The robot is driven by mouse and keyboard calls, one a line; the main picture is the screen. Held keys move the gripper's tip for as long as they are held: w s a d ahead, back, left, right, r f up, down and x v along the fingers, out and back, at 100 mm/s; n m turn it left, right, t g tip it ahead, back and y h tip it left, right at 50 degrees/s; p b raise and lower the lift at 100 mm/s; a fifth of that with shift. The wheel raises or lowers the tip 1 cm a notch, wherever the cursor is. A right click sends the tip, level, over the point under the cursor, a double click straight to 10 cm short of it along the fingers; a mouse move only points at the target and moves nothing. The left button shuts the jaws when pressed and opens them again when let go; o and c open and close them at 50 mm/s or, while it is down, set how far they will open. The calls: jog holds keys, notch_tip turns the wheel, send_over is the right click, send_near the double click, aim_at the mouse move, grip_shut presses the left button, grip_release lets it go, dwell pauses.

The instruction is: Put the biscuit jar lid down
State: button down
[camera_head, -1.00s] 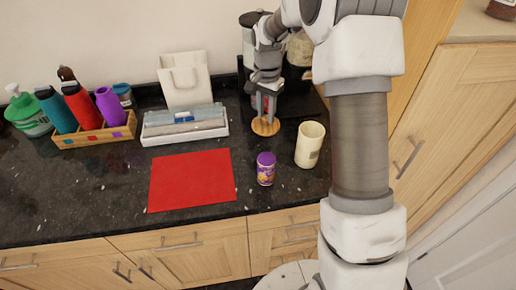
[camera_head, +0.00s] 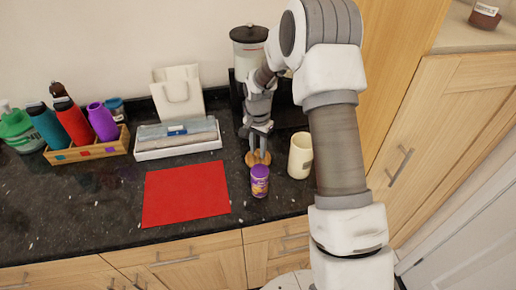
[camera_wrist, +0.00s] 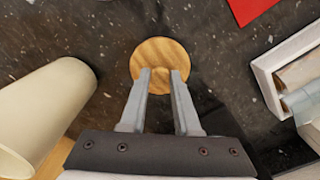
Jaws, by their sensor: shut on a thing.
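The biscuit jar lid is a round wooden disc (camera_head: 250,163); it also shows in the wrist view (camera_wrist: 160,52). My gripper (camera_head: 259,153) points down and is shut on the lid; its fingers (camera_wrist: 160,76) reach the disc with a small gap between them, and what they grip is hardly visible. The lid is at or just above the dark counter; I cannot tell if it touches. A cream cylindrical container (camera_head: 300,157), perhaps the biscuit jar, stands upright to its right. It is at the left in the wrist view (camera_wrist: 40,112).
A purple-lidded jar (camera_head: 260,184) stands close in front of the lid. A red mat (camera_head: 186,194) lies to the left. Behind it are a white tray (camera_head: 178,150) and a white bag (camera_head: 178,92). A bottle rack (camera_head: 88,150) is far left. A lidded canister (camera_head: 249,50) is behind.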

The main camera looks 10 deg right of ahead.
jog(key=shift+f, duration=0.2)
jog(key=c, duration=0.6)
grip_release()
jog(key=shift+c, duration=0.2)
jog(key=shift+r, duration=0.15)
